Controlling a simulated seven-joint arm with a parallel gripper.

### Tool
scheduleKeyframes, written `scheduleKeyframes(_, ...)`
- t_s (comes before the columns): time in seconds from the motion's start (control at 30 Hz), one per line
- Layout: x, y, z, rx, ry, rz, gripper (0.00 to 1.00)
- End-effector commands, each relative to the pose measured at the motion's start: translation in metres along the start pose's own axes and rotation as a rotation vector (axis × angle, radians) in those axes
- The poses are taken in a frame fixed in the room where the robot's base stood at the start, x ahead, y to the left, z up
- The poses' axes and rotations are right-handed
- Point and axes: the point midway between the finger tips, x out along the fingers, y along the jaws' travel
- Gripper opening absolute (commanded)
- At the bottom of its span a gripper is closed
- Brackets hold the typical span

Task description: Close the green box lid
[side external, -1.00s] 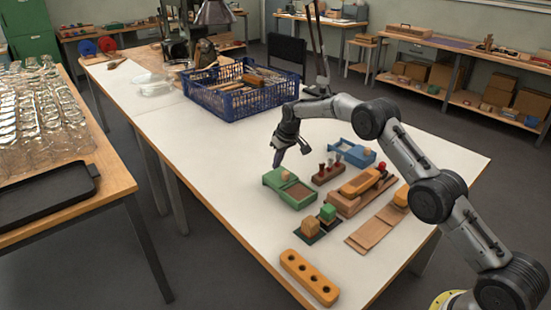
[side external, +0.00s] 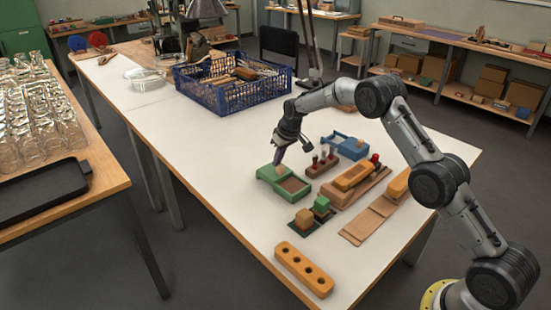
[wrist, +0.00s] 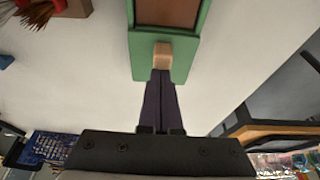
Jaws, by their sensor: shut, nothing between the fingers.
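The green box (side external: 284,184) sits on the white table, with a brown area (side external: 293,185) showing at its right. In the wrist view, its green lid (wrist: 182,62) carries a pale wooden knob (wrist: 162,55), and the brown area lies beyond the knob. My gripper (side external: 277,165) is shut and empty, pointing down over the left end of the box. In the wrist view, the fingertips (wrist: 161,72) are right at the near side of the knob. I cannot tell whether they touch it. In the side view, the fingers largely hide the knob.
A blue box (side external: 346,146), a holder (side external: 322,165) with several upright pieces and an orange-topped wooden box (side external: 354,178) stand to the right. Coloured blocks (side external: 304,217) and an orange holed bar (side external: 304,269) lie in front. A blue crate (side external: 232,95) stands behind. Table left of the box is clear.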

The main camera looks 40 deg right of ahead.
Motion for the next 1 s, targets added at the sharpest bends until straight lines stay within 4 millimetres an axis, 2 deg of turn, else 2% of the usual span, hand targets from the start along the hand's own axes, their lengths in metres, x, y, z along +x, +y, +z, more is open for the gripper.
scheduleKeyframes(0.3,-0.019,0.0,0.052,0.0,-0.003,-0.001,0.0)
scheduleKeyframes(0.5,-0.027,0.0,0.077,0.0,-0.003,0.0,0.0)
scheduleKeyframes(1.0,-0.027,0.0,0.083,0.0,-0.008,-0.001,0.0)
